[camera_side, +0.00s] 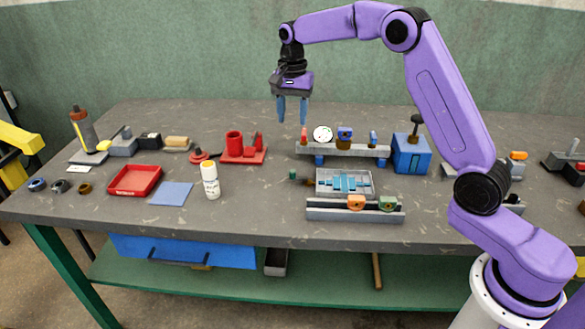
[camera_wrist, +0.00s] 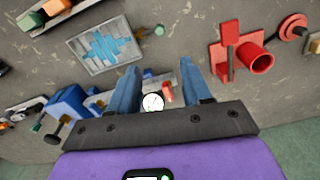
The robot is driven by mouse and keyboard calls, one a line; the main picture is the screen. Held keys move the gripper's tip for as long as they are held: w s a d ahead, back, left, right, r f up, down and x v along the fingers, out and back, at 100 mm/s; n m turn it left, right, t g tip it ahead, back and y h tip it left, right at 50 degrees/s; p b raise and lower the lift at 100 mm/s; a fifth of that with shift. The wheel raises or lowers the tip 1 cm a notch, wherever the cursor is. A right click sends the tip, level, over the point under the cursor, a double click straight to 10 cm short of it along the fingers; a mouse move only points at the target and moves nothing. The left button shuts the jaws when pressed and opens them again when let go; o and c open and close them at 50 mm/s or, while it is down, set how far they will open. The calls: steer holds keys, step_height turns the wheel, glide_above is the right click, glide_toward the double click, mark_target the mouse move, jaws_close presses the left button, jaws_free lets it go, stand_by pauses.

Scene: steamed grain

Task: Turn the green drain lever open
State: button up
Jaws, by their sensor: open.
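A green block-like fitting (camera_side: 387,203), which looks like the green lever, sits beside an orange one (camera_side: 356,202) on the grey front rail (camera_side: 325,214). In the wrist view the green fitting (camera_wrist: 32,21) is at the upper left, near the orange one (camera_wrist: 56,6). A small dark green knob (camera_side: 293,174) stands left of the grey tray with blue pieces (camera_side: 367,175); I cannot tell whether it belongs to a lever. My gripper (camera_side: 292,110) is open and empty, pointing down above the back of the table, away from both. Its fingers (camera_wrist: 160,72) also show apart in the wrist view.
Below my gripper is the back rail (camera_side: 345,152) with a white gauge (camera_side: 323,133); a blue box (camera_side: 411,154) with a black knob stands at its right. A red fixture (camera_side: 244,150) and white bottle (camera_side: 210,181) are to the left. The table's front edge is clear.

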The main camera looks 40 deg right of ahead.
mark_target(293, 171)
step_height(293, 171, down, 17)
steer(key=shift+f, duration=0.15)
stand_by(0.5)
jaws_close()
